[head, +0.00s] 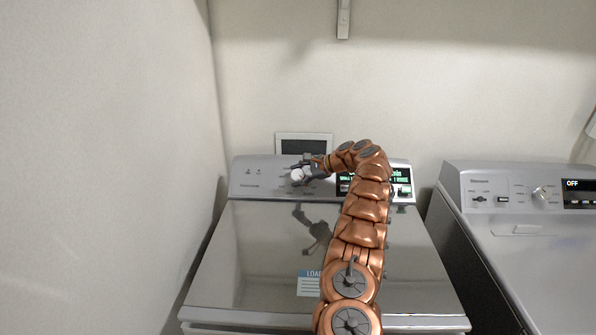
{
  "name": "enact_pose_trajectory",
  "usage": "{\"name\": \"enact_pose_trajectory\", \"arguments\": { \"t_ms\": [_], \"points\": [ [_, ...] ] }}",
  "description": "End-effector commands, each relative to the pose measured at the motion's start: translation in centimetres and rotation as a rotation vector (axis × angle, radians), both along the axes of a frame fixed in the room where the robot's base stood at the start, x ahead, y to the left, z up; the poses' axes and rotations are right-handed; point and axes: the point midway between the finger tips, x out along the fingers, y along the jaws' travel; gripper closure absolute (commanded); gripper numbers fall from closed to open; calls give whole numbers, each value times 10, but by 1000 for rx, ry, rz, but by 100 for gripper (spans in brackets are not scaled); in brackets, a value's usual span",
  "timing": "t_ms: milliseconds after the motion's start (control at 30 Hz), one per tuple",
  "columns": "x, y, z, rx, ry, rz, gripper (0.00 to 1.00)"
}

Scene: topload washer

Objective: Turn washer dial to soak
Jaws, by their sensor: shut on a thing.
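The washer (270,255) is a grey top-load machine with its lid shut. Its dial (298,175) is a light round knob on the left half of the control panel (245,178). My gripper (302,172) is at the dial, shut on it. My copper-coloured arm reaches up over the lid and bends left to the panel. The gripper hides part of the dial and nearby labels, so the setting cannot be read. A lit green display (402,175) shows on the panel's right side, partly covered by my arm.
A second machine (540,260) stands to the right, with its own dial (541,194) and a display (580,193) reading OFF. A wall (105,150) is close on the left. A framed panel (304,139) is behind the washer. A bracket (343,18) hangs above.

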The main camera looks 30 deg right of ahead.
Motion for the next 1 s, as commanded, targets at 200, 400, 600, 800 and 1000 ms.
{"name": "enact_pose_trajectory", "arguments": {
  "t_ms": [200,400,600,800,1000],
  "points": [
    [-1,-1,-1,-5,6,8,80],
    [-1,-1,-1,-6,7,9,80],
    [-1,-1,-1,-6,7,9,39],
    [0,0,-1,-6,7,9,19],
    [0,0,0,-7,5,9,19]
  ]
}}
